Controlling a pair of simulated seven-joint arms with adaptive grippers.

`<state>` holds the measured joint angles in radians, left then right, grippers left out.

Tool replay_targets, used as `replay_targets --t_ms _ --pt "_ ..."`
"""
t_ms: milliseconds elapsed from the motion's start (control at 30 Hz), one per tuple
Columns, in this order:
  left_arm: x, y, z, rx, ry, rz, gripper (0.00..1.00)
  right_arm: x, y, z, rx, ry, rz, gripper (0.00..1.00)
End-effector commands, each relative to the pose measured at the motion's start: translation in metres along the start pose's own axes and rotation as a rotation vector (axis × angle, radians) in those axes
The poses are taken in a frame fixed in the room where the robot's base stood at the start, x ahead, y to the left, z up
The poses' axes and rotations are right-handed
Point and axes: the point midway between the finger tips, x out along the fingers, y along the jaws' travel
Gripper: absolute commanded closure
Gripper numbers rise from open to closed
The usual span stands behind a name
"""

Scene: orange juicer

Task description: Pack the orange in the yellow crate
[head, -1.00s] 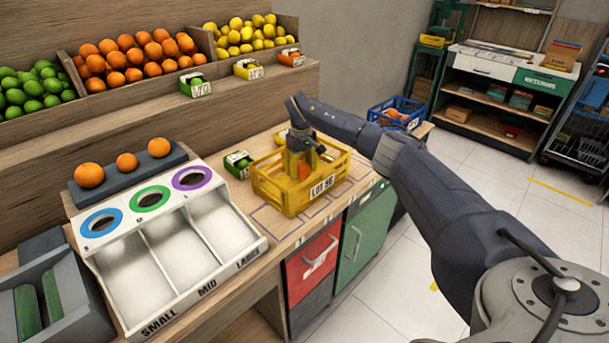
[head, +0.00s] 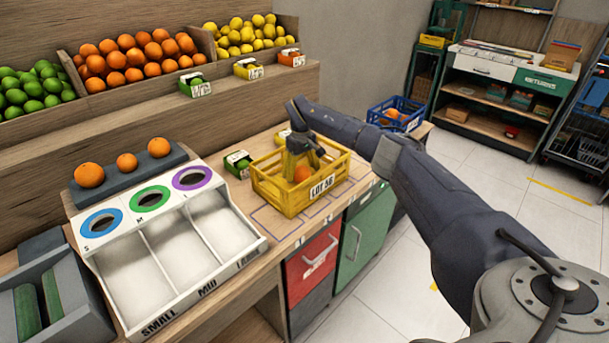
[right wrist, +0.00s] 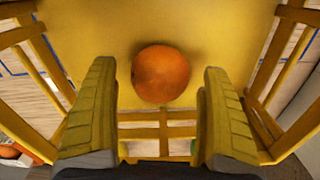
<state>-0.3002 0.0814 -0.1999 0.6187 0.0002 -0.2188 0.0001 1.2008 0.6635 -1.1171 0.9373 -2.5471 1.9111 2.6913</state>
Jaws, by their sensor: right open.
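The yellow crate (head: 268,188) stands on the counter and carries a label. An orange (right wrist: 161,74) lies on the crate's floor in the right wrist view. It also shows through the crate in the head view (head: 302,173). My right gripper (head: 298,168) points down into the crate. Its two fingers are apart in the right wrist view (right wrist: 160,115), with the orange between and beyond them and clear space on both sides. The orange is not gripped. My left gripper is not in view.
A sorter (head: 205,232) with three lanes stands left of the crate. Three oranges (head: 127,162) sit on a grey rack behind it. A small green box (head: 238,164) is just left of the crate. A blue crate (head: 397,112) stands to the right.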

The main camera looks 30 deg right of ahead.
Motion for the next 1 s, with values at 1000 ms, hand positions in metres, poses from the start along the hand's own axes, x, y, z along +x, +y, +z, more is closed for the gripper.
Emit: replay_targets --t_ms 1000 --pt "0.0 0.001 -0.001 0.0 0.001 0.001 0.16 -0.119 0.0 0.0 0.0 0.001 0.0 0.18"
